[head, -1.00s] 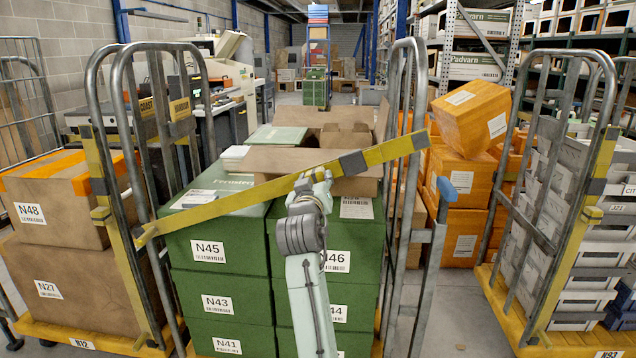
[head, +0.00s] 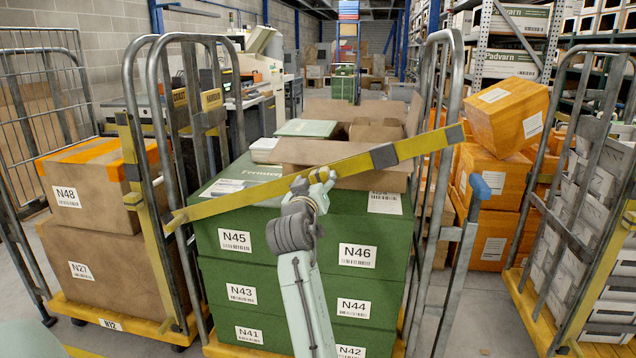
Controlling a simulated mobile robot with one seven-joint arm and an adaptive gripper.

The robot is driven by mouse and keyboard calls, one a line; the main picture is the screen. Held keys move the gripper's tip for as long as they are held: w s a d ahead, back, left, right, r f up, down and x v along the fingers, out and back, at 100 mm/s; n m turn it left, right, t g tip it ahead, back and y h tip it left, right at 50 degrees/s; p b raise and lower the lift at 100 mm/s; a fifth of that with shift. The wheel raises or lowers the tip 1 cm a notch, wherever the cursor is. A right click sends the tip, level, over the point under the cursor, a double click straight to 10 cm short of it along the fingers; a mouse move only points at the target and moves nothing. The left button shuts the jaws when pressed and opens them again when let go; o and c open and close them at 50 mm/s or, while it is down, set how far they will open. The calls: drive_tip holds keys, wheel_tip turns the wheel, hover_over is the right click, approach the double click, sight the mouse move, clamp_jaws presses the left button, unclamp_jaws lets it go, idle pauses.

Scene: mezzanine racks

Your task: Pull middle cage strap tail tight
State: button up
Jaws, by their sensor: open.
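The middle cage (head: 440,110) holds stacked green boxes (head: 295,235) and an open brown carton (head: 345,179). A yellow strap (head: 280,187) runs across its front, rising from the left post to the right post. A grey buckle-like piece (head: 384,155) sits on it, with a grey patch (head: 455,133) near its right end. I cannot tell which part is the loose tail. My gripper (head: 322,178) is open, just below the strap's middle in the picture. It looks empty; I cannot tell whether it touches the strap.
A left cage (head: 120,324) carries brown boxes (head: 95,200). Orange boxes (head: 505,120) are piled between the middle and right cages. A blue-tipped lever (head: 480,188) sticks out by the middle cage's right post. Some floor (head: 490,310) is clear there.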

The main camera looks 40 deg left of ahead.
drive_tip(key=shift+w+d+r, duration=0.1)
drive_tip(key=shift+d, duration=0.05)
drive_tip(key=v, duration=1.2)
idle(0.3)
